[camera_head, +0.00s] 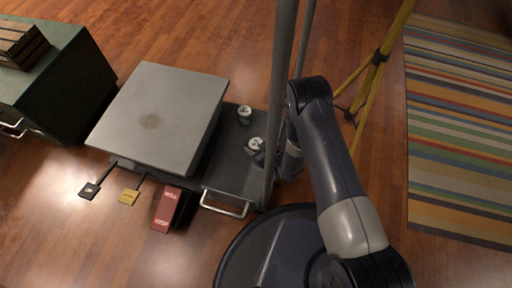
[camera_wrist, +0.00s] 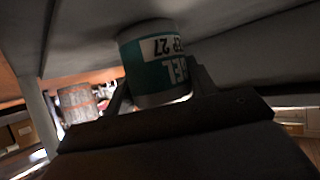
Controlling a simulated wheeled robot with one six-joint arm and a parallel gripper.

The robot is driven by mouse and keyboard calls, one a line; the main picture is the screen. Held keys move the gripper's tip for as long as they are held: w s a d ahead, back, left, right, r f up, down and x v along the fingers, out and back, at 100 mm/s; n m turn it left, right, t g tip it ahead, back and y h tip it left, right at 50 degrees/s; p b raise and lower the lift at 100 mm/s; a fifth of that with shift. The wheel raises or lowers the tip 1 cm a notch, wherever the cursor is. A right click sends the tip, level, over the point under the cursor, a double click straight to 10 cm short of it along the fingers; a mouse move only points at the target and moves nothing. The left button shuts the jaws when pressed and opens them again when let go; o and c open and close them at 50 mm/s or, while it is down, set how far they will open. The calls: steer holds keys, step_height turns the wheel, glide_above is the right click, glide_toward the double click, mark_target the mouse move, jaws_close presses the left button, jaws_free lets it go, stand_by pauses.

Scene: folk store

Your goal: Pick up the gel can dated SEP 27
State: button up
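The gel can (camera_wrist: 155,65) is teal and white. In the wrist view its upside-down label reads "EL" and "EP 27", with the rest cut off. My gripper (camera_wrist: 160,80) has one finger on each side of this can; whether both fingers press on it cannot be told. In the head view, my gripper (camera_head: 262,158) is low over the dark cart top, right at the nearer can (camera_head: 255,143) with a white top, and partly covers it. A second similar can (camera_head: 244,113) stands farther back; its date is not readable.
A large grey box (camera_head: 150,112) fills the left of the dark cart top (camera_head: 232,160). A metal post (camera_head: 278,100) rises close beside my gripper. A yellow stand (camera_head: 372,75) is to the right. The cart handle (camera_head: 225,206) sticks out.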

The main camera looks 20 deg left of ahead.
steer(key=c, duration=0.5)
